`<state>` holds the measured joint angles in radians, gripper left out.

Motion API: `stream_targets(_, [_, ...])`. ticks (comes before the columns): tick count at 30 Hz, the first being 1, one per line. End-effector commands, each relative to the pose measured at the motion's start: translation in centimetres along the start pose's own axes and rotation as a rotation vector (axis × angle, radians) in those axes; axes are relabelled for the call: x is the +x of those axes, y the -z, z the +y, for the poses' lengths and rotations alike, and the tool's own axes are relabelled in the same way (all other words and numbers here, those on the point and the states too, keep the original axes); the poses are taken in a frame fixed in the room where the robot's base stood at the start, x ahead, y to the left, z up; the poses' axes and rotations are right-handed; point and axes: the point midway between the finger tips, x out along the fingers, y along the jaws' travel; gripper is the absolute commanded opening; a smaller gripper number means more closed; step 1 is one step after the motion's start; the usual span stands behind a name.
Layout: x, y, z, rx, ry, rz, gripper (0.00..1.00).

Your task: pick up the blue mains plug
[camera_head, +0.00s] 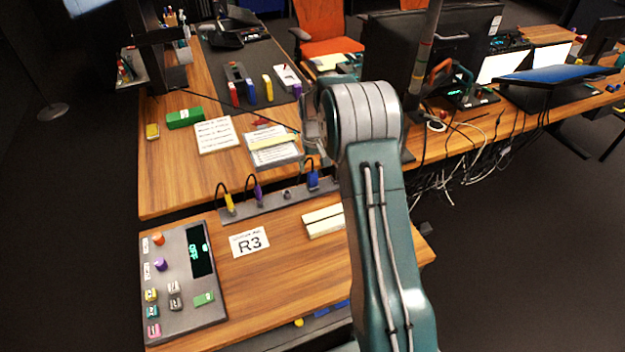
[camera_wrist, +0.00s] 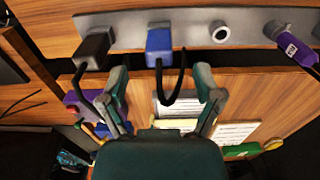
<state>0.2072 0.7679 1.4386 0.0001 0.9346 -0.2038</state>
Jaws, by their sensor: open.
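The blue mains plug (camera_head: 312,181) stands in the grey socket strip on the near wooden desk. In the wrist view the blue plug (camera_wrist: 159,42) is at upper centre, with its black cable looping down from it. My gripper (camera_wrist: 160,80) is open, one finger to each side of the plug's line. The fingertips are short of the plug body and do not appear to touch it. The cable loop shows between the fingers. In the head view my arm covers much of the gripper and the strip's right end.
The strip (camera_wrist: 190,18) also holds a black plug (camera_wrist: 96,45) and a purple plug (camera_wrist: 291,46) either side of blue; a round socket (camera_wrist: 220,33) is empty. A yellow plug (camera_head: 229,204) is further left. A control panel (camera_head: 183,280) and R3 card (camera_head: 249,241) lie nearby.

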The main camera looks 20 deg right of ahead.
Motion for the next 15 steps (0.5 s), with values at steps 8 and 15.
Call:
stream_targets(8, [3.5,1.1,0.1,0.0,0.001,-0.003,0.83])
stream_targets(15, [5.4,1.0,0.1,0.0,0.0,-0.001,0.83])
